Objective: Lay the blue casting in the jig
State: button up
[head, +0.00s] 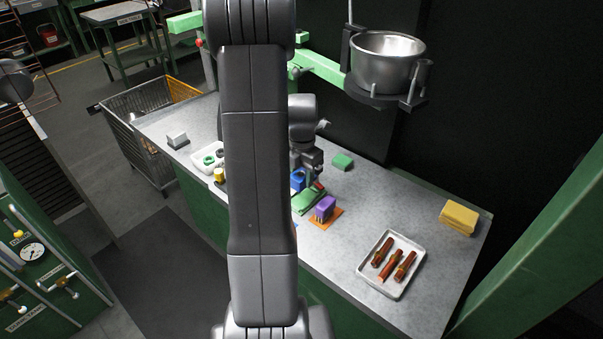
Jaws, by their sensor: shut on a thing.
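The blue casting (298,181) shows as a small blue block just right of my arm, at the lower end of my gripper (307,177). My gripper points down over the bench and is shut on the blue casting; the fingertips are small and partly hidden. Just below and in front is a flat green piece (307,203), with a small red part (319,186) at its far edge. I cannot tell which piece is the jig, nor whether the casting touches anything below.
A purple block (325,208) stands on an orange plate (332,222) close by. A green block (342,161) lies behind. A metal pot (386,62) hangs above. The bench's right middle is clear.

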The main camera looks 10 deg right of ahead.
aim_at(301, 201)
jog(key=shift+f, duration=0.15)
dwell(0.3)
jog(key=shift+f+b, duration=2.55)
jog(key=shift+f, duration=0.55)
jog(key=shift+s+f, duration=0.15)
jog(key=shift+f, duration=0.15)
jog(key=o, duration=1)
jog(key=shift+c, duration=0.2)
jog(key=o, duration=0.3)
jog(key=shift+a+f, duration=0.15)
jog(key=shift+o, duration=0.2)
jog(key=r, duration=1.4)
jog(key=shift+w+r+b, duration=0.25)
jog(key=shift+r+b, duration=0.05)
jog(key=shift+r, duration=0.05)
